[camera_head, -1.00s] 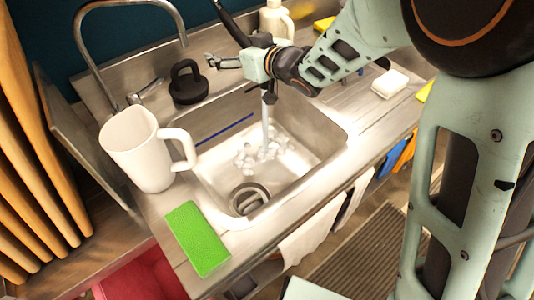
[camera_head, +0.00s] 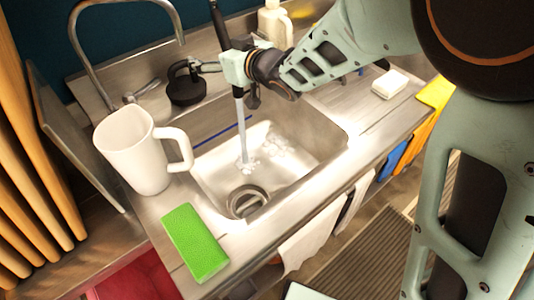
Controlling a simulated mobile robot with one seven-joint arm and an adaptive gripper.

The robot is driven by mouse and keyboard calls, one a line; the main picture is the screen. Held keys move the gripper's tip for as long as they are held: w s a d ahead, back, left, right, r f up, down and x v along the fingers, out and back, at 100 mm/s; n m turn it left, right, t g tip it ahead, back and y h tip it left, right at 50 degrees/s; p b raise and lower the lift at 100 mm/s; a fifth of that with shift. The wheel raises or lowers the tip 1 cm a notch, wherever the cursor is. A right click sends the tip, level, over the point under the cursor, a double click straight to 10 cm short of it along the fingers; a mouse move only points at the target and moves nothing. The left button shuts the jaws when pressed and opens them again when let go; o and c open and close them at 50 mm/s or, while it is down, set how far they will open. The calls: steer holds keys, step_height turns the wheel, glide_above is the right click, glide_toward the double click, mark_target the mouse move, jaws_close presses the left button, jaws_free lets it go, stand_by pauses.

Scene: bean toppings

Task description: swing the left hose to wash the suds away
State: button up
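My gripper (camera_head: 212,67) is above the back of the sink, shut on the black hose (camera_head: 219,26). The hose rises nearly upright from the gripper, its upper end out of frame. A stream of water (camera_head: 241,130) falls from below the gripper into the sink basin (camera_head: 309,138). It lands on the basin floor behind the drain (camera_head: 247,200). Pale suds (camera_head: 278,146) lie on the floor to the right of the stream, with a few bubbles where it lands. My gripper's body partly hides the nozzle and the grip.
A curved faucet (camera_head: 80,45), black kettlebell-shaped object (camera_head: 187,88) and white bottle (camera_head: 273,25) are behind. White soap (camera_head: 390,84) lies on the right drainboard.

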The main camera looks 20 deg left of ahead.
steer(key=p+v, duration=0.2)
steer(key=v, duration=0.6)
steer(key=shift+d+r, duration=0.15)
steer(key=shift+s+d, duration=0.15)
steer(key=shift+d, duration=0.15)
stand_by(0.3)
